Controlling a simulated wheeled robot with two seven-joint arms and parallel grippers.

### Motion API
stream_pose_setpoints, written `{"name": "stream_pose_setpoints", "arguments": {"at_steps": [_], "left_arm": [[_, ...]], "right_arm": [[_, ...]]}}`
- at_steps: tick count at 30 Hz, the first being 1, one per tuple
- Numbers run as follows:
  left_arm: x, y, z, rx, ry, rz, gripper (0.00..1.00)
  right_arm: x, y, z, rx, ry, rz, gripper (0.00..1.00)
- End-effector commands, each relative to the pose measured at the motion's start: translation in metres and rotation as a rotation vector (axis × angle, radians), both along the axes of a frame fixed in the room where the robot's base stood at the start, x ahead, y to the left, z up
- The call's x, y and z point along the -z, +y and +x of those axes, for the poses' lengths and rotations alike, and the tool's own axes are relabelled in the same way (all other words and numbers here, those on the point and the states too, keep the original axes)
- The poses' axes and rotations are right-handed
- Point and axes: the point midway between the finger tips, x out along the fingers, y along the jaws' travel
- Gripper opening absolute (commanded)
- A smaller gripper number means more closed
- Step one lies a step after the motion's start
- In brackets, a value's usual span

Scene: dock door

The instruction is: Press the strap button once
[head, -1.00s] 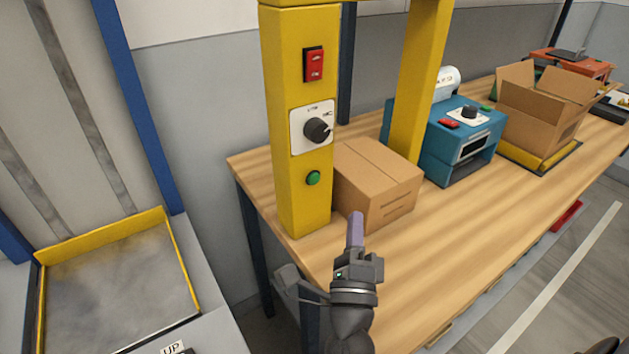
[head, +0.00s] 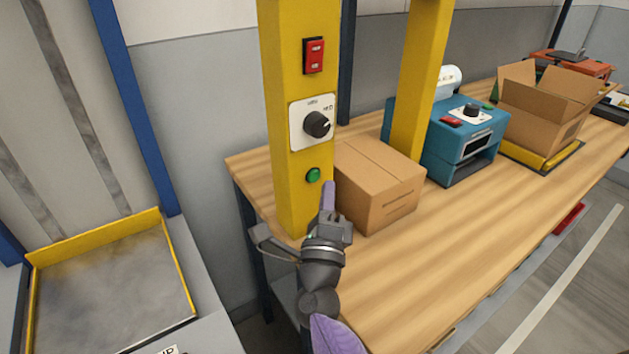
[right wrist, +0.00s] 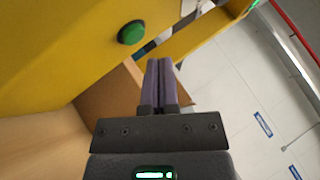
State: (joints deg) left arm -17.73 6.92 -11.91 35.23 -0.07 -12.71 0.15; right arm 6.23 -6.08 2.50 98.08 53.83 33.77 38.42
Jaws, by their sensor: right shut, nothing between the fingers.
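A round green button (head: 313,175) sits low on the front of the yellow post (head: 289,205), below a black dial (head: 318,124) on a white plate and a red switch (head: 314,56). The button also shows in the right wrist view (right wrist: 131,32), up and left of the fingertips. My right gripper (head: 328,184) is shut and empty, with its purple fingers pointing up just right of and below the button. In the right wrist view the shut fingers (right wrist: 158,62) appear apart from the button. My left gripper is not in view.
A closed cardboard box (head: 378,185) stands on the wooden table (head: 440,240) right of the post. A teal machine (head: 455,140) and an open carton (head: 540,110) are farther right. A yellow-edged platform (head: 110,290) is at the left.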

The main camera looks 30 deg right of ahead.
Motion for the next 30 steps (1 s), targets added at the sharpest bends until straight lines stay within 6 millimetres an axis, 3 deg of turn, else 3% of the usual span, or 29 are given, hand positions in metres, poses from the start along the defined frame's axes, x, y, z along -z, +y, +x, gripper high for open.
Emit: {"name": "stream_pose_setpoints", "arguments": {"at_steps": [10,30], "left_arm": [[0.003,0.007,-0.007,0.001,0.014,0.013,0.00],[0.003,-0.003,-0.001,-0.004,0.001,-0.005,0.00]], "right_arm": [[0.000,0.001,0.011,0.000,0.000,0.000,0.00],[0.000,0.001,0.010,0.000,0.000,0.000,0.00]]}}
